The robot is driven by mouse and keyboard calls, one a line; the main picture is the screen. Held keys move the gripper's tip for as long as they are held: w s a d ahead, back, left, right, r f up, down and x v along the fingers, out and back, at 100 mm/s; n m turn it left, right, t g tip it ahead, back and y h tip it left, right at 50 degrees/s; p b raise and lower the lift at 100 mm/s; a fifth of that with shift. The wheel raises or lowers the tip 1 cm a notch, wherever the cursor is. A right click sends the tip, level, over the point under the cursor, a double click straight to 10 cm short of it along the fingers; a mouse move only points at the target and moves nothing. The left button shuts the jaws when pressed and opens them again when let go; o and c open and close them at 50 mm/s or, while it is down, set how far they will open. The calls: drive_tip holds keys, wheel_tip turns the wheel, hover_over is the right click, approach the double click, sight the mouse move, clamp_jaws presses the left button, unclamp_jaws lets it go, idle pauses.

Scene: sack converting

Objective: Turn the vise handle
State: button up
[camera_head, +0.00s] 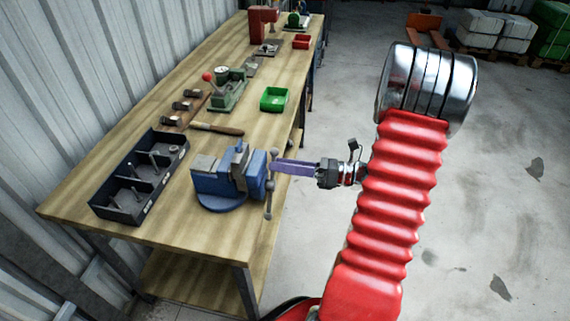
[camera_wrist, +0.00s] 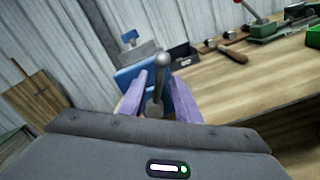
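The blue vise (camera_head: 225,180) sits on the near front edge of the wooden workbench. Its handle (camera_head: 270,186) is a grey bar with ball ends, standing nearly upright at the vise's right side. My gripper (camera_head: 280,166) reaches in from the right, its purple fingertips at the upper part of the handle. In the wrist view the handle (camera_wrist: 160,82) rises between the two purple fingers of my gripper (camera_wrist: 160,92), with a gap on each side. The fingers are open and apart from the bar. The blue vise (camera_wrist: 130,75) is partly hidden behind them.
The workbench (camera_head: 75,200) holds a black divided tray (camera_head: 110,210) left of the vise, with a wooden-handled tool (camera_head: 218,129), a green press-like tool (camera_head: 230,95) and a green bin (camera_head: 274,99) beyond.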

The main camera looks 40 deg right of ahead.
drive_tip(key=shift+c, duration=0.2)
clamp_jaws()
idle(0.3)
idle(0.3)
